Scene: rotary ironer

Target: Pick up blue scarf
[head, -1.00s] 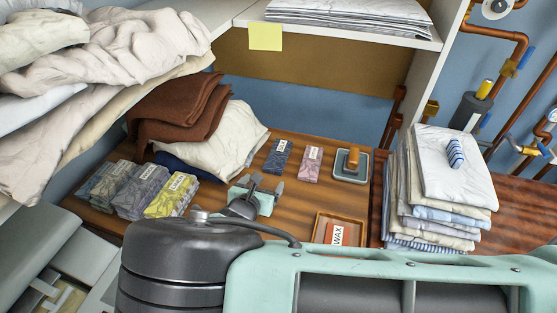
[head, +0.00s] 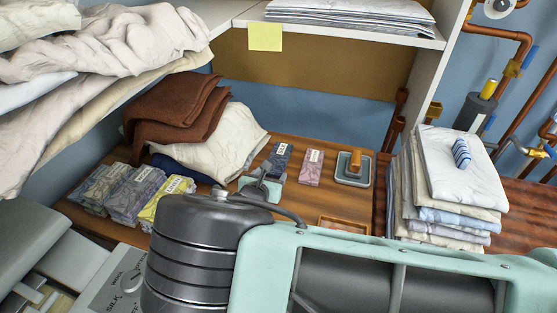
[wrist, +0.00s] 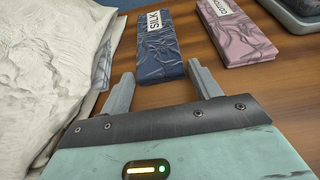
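The blue scarf (head: 279,158) is a small, dark blue folded packet with a white label, lying flat on the wooden surface. In the wrist view the blue scarf (wrist: 160,45) shows the word SILK on its label. My gripper (wrist: 162,78) is open, its two grey fingers apart with nothing held between them.
A pink labelled packet (head: 311,167) lies right of the scarf, then a grey tray (head: 352,177) with a wooden-handled item. Cream cloth (wrist: 48,65) is close on the left. Several labelled packets (head: 133,195) sit further left. A folded linen stack (head: 460,180) stands at the right.

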